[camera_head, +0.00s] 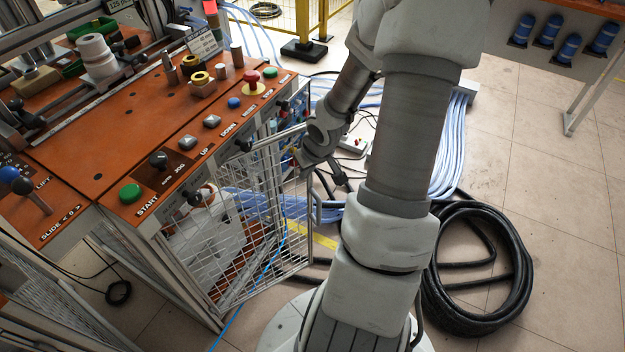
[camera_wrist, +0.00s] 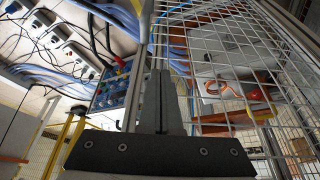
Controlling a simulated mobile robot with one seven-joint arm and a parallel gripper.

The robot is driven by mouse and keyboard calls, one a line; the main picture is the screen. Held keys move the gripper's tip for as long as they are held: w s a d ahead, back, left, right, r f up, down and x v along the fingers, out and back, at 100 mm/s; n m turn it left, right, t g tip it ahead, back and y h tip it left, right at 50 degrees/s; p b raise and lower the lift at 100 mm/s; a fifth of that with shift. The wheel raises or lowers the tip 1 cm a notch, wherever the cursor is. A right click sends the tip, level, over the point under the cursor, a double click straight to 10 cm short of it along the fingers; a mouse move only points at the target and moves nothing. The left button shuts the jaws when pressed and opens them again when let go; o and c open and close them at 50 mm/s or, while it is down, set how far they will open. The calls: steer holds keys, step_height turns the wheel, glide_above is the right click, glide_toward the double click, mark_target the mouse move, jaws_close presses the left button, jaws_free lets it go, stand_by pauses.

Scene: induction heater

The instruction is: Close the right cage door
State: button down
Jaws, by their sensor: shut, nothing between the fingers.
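The cage door (camera_head: 262,265) is a wire-mesh panel in a light metal frame below the orange control panel, and it stands swung out from the machine. Its free edge, with a small handle (camera_head: 316,208), is at the right. My gripper (camera_head: 346,185) is just right of that edge, with its fingers together and empty. In the wrist view, the dark fingers of my gripper (camera_wrist: 160,78) point up the picture, and the mesh (camera_wrist: 228,50) fills the right side behind them. I cannot tell whether the fingers touch the door.
The orange control panel (camera_head: 105,178) carries buttons and levers above the door. Blue hoses (camera_head: 450,150) and a coiled black cable (camera_head: 478,268) lie on the floor. A socket box (camera_wrist: 115,90) with cables shows in the wrist view.

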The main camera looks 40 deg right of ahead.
steer(key=shift+w, duration=0.35)
steer(key=shift+w+r, duration=0.1)
steer(key=shift+n, duration=0.7)
steer(key=w+p, duration=0.2)
steer(key=w, duration=0.1)
steer(key=w+p, duration=0.1)
steer(key=shift+w+d+p, duration=0.3)
steer(key=shift+w+p, duration=0.1)
steer(key=shift+s, duration=0.1)
